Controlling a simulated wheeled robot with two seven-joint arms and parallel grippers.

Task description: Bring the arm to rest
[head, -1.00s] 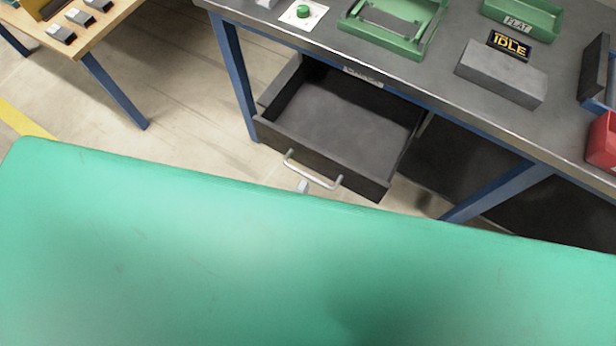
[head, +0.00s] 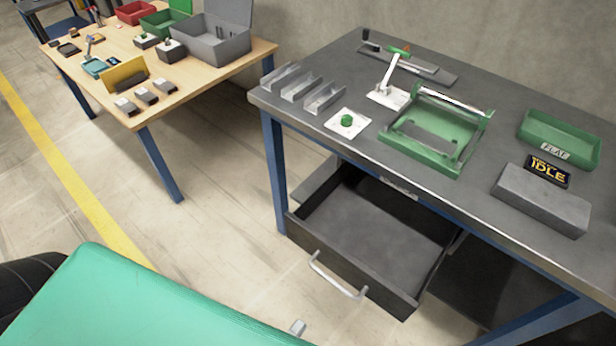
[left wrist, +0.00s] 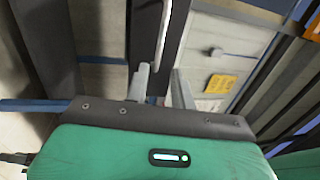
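My left gripper shows in the left wrist view (left wrist: 160,85) as two grey fingers with a gap between them, open and empty. In the head view only a small grey fingertip (head: 298,327) shows at the bottom edge, beside the big green cover of my own arm. An open, empty dark drawer (head: 375,235) sticks out under the grey workbench. Its pale handle (head: 337,276) is up and right of the fingertip, apart from it. A pale bar, probably this handle (left wrist: 163,35), also shows beyond the fingers in the left wrist view. My right gripper is not in view.
The grey workbench (head: 440,205) carries a green fixture (head: 435,135), a green button (head: 347,120), a green bin (head: 560,138), a grey block (head: 540,198) and an IDLE sign (head: 548,170). A wooden table (head: 190,85) stands at left. Bare floor lies between.

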